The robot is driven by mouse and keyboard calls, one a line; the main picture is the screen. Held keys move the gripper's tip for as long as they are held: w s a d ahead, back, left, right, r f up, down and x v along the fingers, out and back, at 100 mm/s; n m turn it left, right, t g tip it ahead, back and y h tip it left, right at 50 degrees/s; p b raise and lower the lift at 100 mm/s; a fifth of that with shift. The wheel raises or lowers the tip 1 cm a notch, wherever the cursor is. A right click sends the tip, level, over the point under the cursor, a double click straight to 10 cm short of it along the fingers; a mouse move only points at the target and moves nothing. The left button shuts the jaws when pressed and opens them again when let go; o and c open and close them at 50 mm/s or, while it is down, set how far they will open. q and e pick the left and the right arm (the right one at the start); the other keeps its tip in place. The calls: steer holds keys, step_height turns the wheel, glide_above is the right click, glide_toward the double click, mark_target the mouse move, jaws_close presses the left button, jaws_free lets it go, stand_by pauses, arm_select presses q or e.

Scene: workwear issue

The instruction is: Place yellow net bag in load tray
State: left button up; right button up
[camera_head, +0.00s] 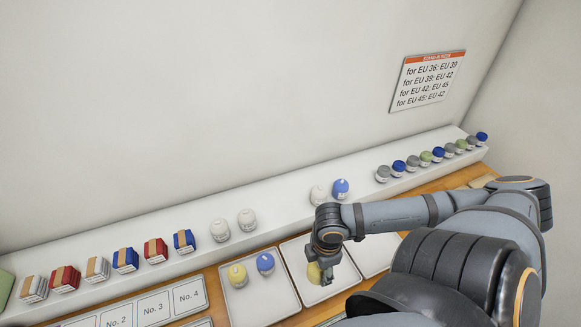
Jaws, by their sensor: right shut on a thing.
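My right gripper (325,262) is shut on a yellow net bag (314,273), just over the middle tray (312,293). The gripper hides part of the bag, and I cannot tell whether it touches the tray floor. Another yellow bag (237,275) and a blue bag (265,263) sit in the tray to the left (262,300). The pictures do not show which tray is the load tray. My left gripper is not in view.
A white ledge (280,207) along the wall holds folded red, blue and white packs, white bags (247,219), a blue bag (340,188) and several small coloured bags at right. Numbered cards (153,305) lie at front left. A sign (428,81) hangs above.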

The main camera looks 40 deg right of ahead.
steer(key=shift+s+a, duration=0.2)
steer(key=shift+s, duration=0.1)
steer(key=shift+s+d, duration=0.1)
steer(key=w+d+f+b, duration=0.1)
steer(key=w+f+b, duration=0.1)
steer(key=w+f, duration=0.1)
steer(key=w+d+f+b, duration=0.2)
steer(key=w+f, duration=0.1)
steer(key=w, duration=0.2)
steer(key=w+d+f+b, duration=0.1)
steer(key=w+f+b, duration=0.1)
steer(key=w+f, duration=0.1)
steer(key=shift+w+d+b, duration=0.4)
steer(key=shift+w, duration=0.25)
steer(key=shift+w+f, duration=0.2)
step_height(320, 180, down, 3)
steer(key=shift+w+d+p, duration=0.1)
steer(key=shift+p, duration=0.5)
steer(key=shift+f, duration=0.3)
steer(key=shift+f, duration=0.1)
